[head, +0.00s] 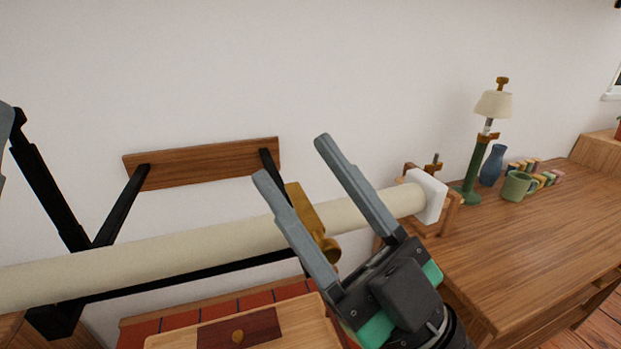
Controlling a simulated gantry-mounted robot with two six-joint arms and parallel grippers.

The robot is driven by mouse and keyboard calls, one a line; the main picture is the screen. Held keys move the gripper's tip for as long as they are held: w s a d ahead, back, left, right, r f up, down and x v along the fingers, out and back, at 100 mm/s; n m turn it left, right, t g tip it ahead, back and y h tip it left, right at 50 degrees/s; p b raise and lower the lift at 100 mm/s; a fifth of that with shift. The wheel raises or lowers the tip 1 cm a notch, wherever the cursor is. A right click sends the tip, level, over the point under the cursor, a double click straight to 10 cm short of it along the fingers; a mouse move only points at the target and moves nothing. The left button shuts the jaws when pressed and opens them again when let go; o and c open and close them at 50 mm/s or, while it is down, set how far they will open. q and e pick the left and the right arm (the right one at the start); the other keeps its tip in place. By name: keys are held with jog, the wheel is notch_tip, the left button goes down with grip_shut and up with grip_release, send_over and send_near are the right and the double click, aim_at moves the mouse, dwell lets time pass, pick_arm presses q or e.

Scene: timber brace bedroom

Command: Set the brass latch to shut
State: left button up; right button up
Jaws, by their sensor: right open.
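The brass latch (311,212) shows as a flat yellow plate across the pale round beam, with a rounded knob (328,249) at its lower end. My right gripper (292,157) is open and empty. Its two grey fingers reach up on either side of the latch in the picture, the left finger close to the plate and the right finger farther from it. I see no clear contact. The left finger covers part of the beam beside the latch. Only a grey sliver at the left edge looks like my left gripper; its jaws are not readable.
The pale beam (160,257) runs from the left edge to a white end block (428,196). A wooden wall board (203,164) with black brackets is behind. The wooden desk (520,235) holds a lamp (494,104), blue vase (492,165) and green mug (518,186). A wooden tray (290,335) lies below.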

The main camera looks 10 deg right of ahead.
jog(key=b+v, duration=0.1)
jog(key=v, duration=1)
jog(key=shift+s+d+f, duration=0.15)
jog(key=shift+s+f, duration=0.05)
jog(key=shift+f, duration=0.05)
jog(key=shift+r, duration=0.15)
